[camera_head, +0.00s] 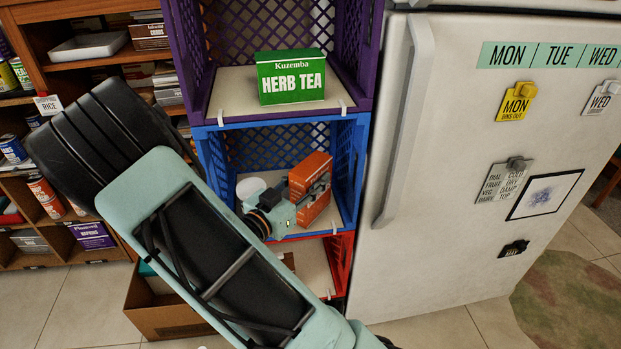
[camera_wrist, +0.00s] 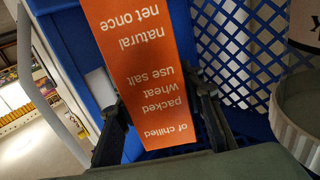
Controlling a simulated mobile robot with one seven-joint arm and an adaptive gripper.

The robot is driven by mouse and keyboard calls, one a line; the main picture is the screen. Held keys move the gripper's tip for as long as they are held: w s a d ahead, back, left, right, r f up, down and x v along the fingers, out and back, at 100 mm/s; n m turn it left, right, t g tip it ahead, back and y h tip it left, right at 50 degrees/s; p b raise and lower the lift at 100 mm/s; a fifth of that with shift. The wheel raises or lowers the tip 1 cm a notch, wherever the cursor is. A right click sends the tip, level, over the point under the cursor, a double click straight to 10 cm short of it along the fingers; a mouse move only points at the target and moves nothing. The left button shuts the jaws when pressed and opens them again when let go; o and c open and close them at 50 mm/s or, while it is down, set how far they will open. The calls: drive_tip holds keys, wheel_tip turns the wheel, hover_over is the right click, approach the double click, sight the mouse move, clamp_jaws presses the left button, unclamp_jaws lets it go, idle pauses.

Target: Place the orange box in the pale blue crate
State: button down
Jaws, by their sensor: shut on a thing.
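The orange box (camera_head: 310,170) stands in the opening of the blue crate (camera_head: 362,165), the middle crate of the stack. My gripper (camera_head: 308,192) is shut on the box, with fingers on both sides. In the wrist view the box (camera_wrist: 140,75) shows white print, upside down, between the fingers of my gripper (camera_wrist: 158,105). I cannot tell whether its base touches the crate floor. The middle crate looks strong blue; I see no clearly pale blue crate. My arm hides part of its left side.
A white-topped tub (camera_head: 250,187) stands left of the box in the same crate. Above is a purple crate (camera_head: 370,60) with a green herb tea box (camera_head: 291,77); below is a red crate (camera_head: 346,262). A fridge (camera_head: 450,150) stands close on the right. A cardboard box (camera_head: 165,318) is on the floor.

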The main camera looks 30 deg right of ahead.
drive_tip(key=c, duration=1.7)
unclamp_jaws()
drive_tip(key=shift+f, duration=0.2)
drive_tip(key=shift+c, duration=0.2)
drive_tip(key=o, duration=0.4)
drive_tip(key=shift+o, duration=0.2)
drive_tip(key=shift+r, duration=0.1)
drive_tip(key=shift+r, duration=0.2)
drive_tip(key=p+v, duration=0.2)
drive_tip(key=v, duration=1)
drive_tip(key=shift+a+f, duration=0.1)
